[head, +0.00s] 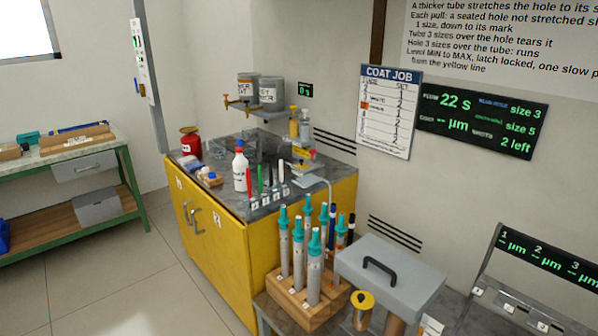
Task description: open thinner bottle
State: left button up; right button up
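A white bottle (240,172) with a dark reddish marking stands upright on the grey top of the yellow cabinet (226,246). It has a narrower neck and a blue-and-white top; I cannot tell whether that top is a closed cap. It looks like the thinner bottle, but its label is too small to read. Neither of my grippers shows in the head view.
A red can (190,141) stands left of the bottle, and coloured sticks stand close on its right. A wooden block (307,297) holds several grey tubes with teal tops in front. A grey handled box (388,272) is beside it. Floor (120,275) is clear at left.

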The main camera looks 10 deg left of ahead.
aim_at(240, 163)
jog(key=i+j+z, duration=0.2)
jog(key=j+z, duration=0.15)
jog(key=j, duration=0.35)
jog(key=i+j+z, duration=0.1)
jog(key=j+z, duration=0.25)
jog(key=j, duration=0.35)
jog(key=j+z, duration=0.35)
jog(key=j, duration=0.35)
